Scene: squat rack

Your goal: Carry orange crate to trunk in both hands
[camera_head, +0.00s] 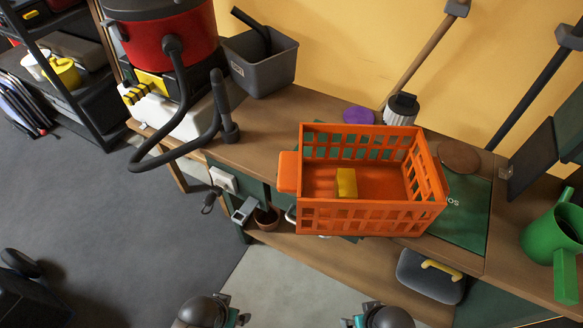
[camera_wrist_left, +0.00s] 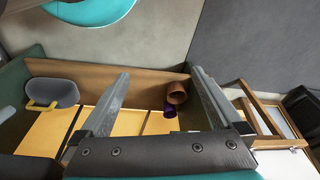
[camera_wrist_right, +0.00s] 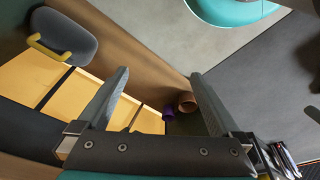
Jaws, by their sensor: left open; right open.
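The orange crate (camera_head: 384,186) stands upright on the wooden workbench in the head view, with slotted walls and a handle block at its left end. A small yellow block (camera_head: 346,183) is inside it. My left gripper is open and empty in the left wrist view (camera_wrist_left: 160,73). My right gripper is open and empty in the right wrist view (camera_wrist_right: 160,73). In the head view both my arms show at the bottom edge, apart from the crate and on the near side of the bench. The wrist views do not show the crate. I cannot make out a trunk.
A red vacuum (camera_head: 172,40) with a black hose and a grey bin (camera_head: 262,68) stand left of the crate. A green mat (camera_head: 467,212) lies to its right, with a green watering can (camera_head: 553,240) beyond. A grey case (camera_head: 430,276) sits below. Grey floor at left is open.

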